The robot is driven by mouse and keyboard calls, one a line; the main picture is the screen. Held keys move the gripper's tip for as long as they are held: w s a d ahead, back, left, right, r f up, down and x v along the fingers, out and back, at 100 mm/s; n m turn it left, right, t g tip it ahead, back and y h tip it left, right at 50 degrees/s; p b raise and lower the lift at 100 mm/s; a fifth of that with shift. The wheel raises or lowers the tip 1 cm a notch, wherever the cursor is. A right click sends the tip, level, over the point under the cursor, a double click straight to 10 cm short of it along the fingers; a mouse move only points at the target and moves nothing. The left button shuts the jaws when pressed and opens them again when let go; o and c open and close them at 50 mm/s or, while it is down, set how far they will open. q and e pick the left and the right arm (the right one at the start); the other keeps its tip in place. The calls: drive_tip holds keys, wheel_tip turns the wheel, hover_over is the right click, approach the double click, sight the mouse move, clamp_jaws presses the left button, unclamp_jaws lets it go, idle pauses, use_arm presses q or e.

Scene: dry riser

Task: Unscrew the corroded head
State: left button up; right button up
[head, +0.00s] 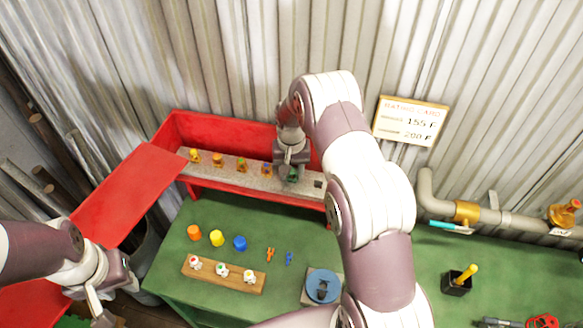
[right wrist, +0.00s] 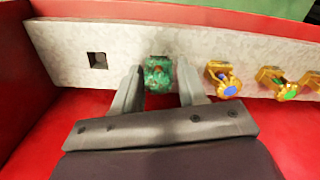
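The corroded head (right wrist: 158,75) is green and crusty and sits in the grey strip (right wrist: 75,62) of the red cabinet. In the head view the corroded head (head: 293,175) shows at the right of the row, partly under my right gripper (head: 291,163). In the right wrist view my right gripper (right wrist: 161,88) has a finger on each side of the head, with a gap visible on the right side; contact on the left is unclear. My left gripper (head: 97,305) is low at the left, away from the cabinet, its fingers too small to judge.
Several brass heads (right wrist: 223,78) stand along the strip, beside a square hole (right wrist: 98,60). The green bench holds coloured caps (head: 217,238), a wooden block with white pieces (head: 222,273), a blue round piece (head: 322,286) and a black cup (head: 456,283). A pipe (head: 450,208) runs right. A rating card (head: 410,121) hangs behind.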

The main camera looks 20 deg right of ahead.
drive_tip(key=shift+d, duration=0.1)
clamp_jaws()
drive_tip(key=n, duration=0.4)
drive_tip(key=shift+n, duration=0.9)
drive_tip(key=n, duration=0.2)
drive_tip(key=shift+n+b, duration=0.3)
drive_tip(key=n, duration=0.3)
